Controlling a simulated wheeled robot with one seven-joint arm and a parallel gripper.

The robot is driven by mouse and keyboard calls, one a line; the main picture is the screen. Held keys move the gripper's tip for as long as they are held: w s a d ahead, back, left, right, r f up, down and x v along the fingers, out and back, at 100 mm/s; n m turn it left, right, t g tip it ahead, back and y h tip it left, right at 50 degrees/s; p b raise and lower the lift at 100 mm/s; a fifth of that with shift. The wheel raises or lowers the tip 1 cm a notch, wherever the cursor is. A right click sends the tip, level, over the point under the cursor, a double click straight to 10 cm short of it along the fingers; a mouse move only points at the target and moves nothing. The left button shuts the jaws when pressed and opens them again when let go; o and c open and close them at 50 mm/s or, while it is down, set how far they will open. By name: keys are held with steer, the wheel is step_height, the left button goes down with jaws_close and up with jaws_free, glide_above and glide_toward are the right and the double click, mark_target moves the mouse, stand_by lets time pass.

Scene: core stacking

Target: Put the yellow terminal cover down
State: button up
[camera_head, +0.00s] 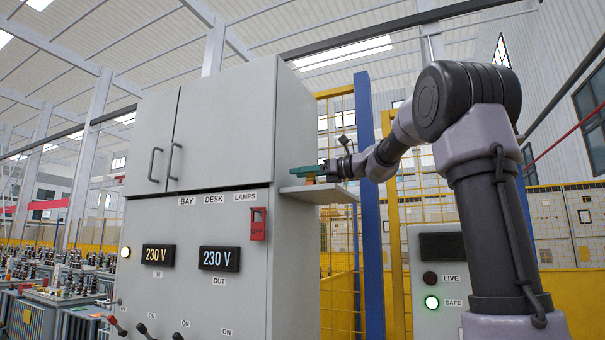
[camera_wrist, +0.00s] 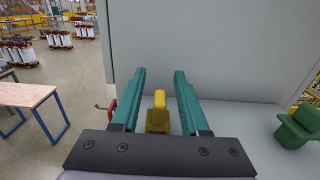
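The yellow terminal cover (camera_wrist: 158,114) stands upright on the grey side shelf (camera_wrist: 240,118) in the wrist view. In the head view a small bit of yellow (camera_head: 310,181) shows low on the same shelf (camera_head: 322,196), under my fingers. My gripper (camera_wrist: 160,80) has two teal fingers, one on each side of the cover. A gap shows between the cover and each finger, so the gripper is open. In the head view my gripper (camera_head: 307,171) is just above the shelf, beside the cabinet. The cover's lower front is hidden by the gripper's dark body.
A green cover (camera_wrist: 300,128) stands on the shelf to the right. The grey cabinet wall (camera_wrist: 205,45) rises close behind the fingers. A wooden table (camera_wrist: 22,95) stands on the floor at left. A blue post (camera_head: 368,210) is near the shelf's right end.

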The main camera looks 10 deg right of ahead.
steer(key=shift+r, duration=0.1)
steer(key=shift+d, duration=0.15)
steer(key=v, duration=1.1)
steer(key=shift+s+d, duration=0.25)
